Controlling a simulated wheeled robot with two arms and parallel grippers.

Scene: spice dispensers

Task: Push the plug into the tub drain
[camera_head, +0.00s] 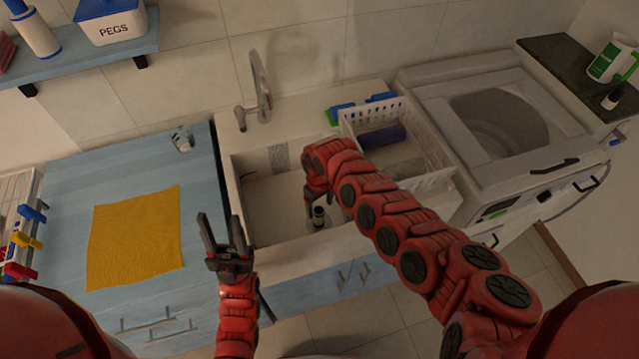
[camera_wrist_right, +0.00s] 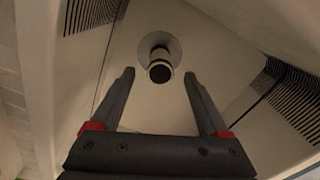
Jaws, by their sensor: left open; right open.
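The plug (camera_head: 319,216), a small dark cylinder with a pale band, stands on the floor of the tub (camera_head: 262,212). In the right wrist view the plug (camera_wrist_right: 160,66) sits over the round metal drain (camera_wrist_right: 174,44); how deep it sits I cannot tell. My right gripper (camera_wrist_right: 159,82) is open, its two fingers apart on either side of the plug's line of sight, with no visible contact. In the head view its jaws are mostly hidden by my right arm. My left gripper (camera_head: 220,222) is open and empty, in front of the tub's left front edge.
A tap (camera_head: 262,90) stands behind the tub. A white basket (camera_head: 425,180) is at the tub's right side, beside a washing machine (camera_head: 490,115).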

